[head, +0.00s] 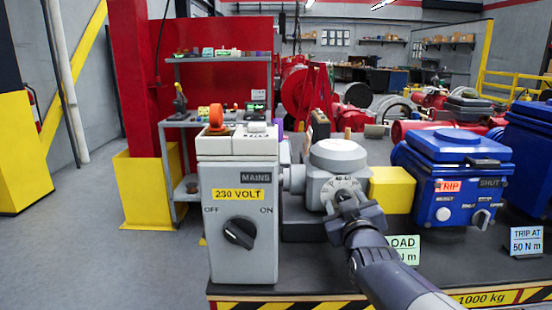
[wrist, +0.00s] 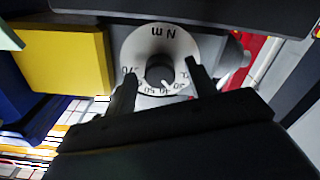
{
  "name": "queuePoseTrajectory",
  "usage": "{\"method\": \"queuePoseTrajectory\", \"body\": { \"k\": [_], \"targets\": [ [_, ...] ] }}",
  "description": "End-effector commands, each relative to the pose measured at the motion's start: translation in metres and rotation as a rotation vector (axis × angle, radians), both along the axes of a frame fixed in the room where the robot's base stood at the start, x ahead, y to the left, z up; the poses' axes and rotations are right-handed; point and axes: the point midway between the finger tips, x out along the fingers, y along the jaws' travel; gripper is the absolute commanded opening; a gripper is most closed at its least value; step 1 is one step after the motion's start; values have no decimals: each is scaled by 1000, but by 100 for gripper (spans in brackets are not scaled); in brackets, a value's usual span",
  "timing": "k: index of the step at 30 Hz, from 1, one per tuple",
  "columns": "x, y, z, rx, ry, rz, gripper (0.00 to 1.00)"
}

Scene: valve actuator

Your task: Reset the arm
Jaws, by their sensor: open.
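My arm reaches in from the lower right of the head view. My gripper (head: 346,197) is at the front of the grey actuator (head: 338,155), close to its round white dial. In the wrist view my gripper (wrist: 158,85) is open, with one finger on each side of the dial's dark central knob (wrist: 160,72). The white dial (wrist: 145,40) carries the letters "N m" and numbers, upside down in this view. In the head view the gripper hides much of the dial.
A grey mains box (head: 238,210) with a black knob stands left of the actuator. A yellow block (head: 392,190) sits right of it, then a blue actuator (head: 455,180) marked TRIP and SHUT. A LOAD sign (head: 405,248) and a "TRIP AT 50 N m" sign (head: 526,240) stand in front.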

Motion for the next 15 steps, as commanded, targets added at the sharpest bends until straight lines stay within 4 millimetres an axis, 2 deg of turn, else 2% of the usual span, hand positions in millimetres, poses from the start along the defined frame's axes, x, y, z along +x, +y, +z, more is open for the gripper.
{"method": "queuePoseTrajectory", "body": {
  "k": [5,15],
  "targets": [
    [7,0,0,0,0,0,53],
    [6,0,0,6,0,0,53]
  ]
}}
